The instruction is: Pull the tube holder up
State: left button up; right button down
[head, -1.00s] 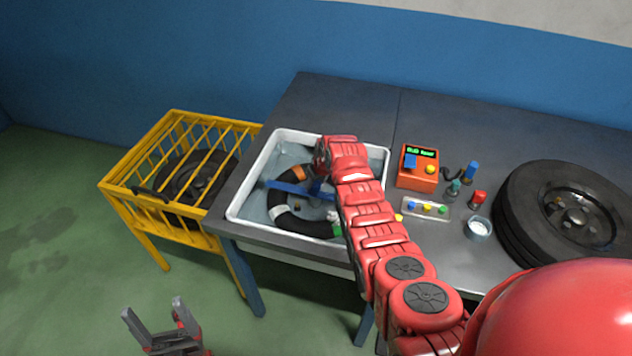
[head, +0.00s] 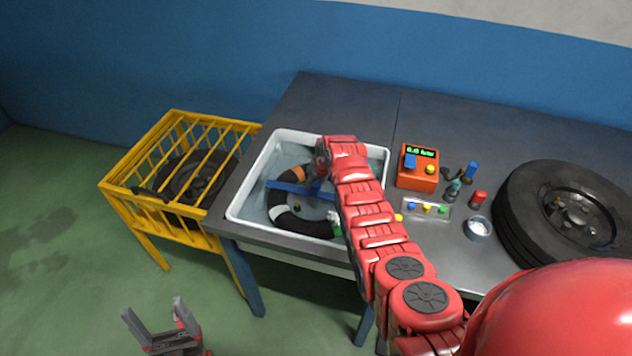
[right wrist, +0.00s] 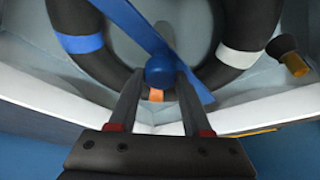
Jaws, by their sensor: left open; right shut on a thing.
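The tube holder (head: 285,187) is a blue bar lying across a black inner tube (head: 305,226) in a white basin (head: 236,206) of water. In the right wrist view the holder (right wrist: 133,20) has a round blue knob (right wrist: 160,70), and the tube (right wrist: 75,18) shows blue, white and orange bands. My right gripper (right wrist: 160,78) is shut on this knob, with one finger on each side. My left gripper (head: 152,310) is open and empty, low over the floor.
A yellow cage (head: 118,187) with a wheel inside stands left of the grey table (head: 340,95). Right of the basin are an orange device (head: 417,181), a tray with coloured buttons (head: 425,209), small bottles, a cup (head: 478,229) and a large tyre (head: 520,200).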

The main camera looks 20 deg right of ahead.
notch_tip(320, 180, up, 8)
jog(key=shift+w+f, duration=0.1)
dwell(0.4)
jog(key=shift+w+r, duration=0.1)
jog(key=shift+r, duration=0.1)
jog(key=c, duration=0.6)
grip_release()
jog(key=shift+o, duration=1.3)
jog(key=shift+s, duration=0.2)
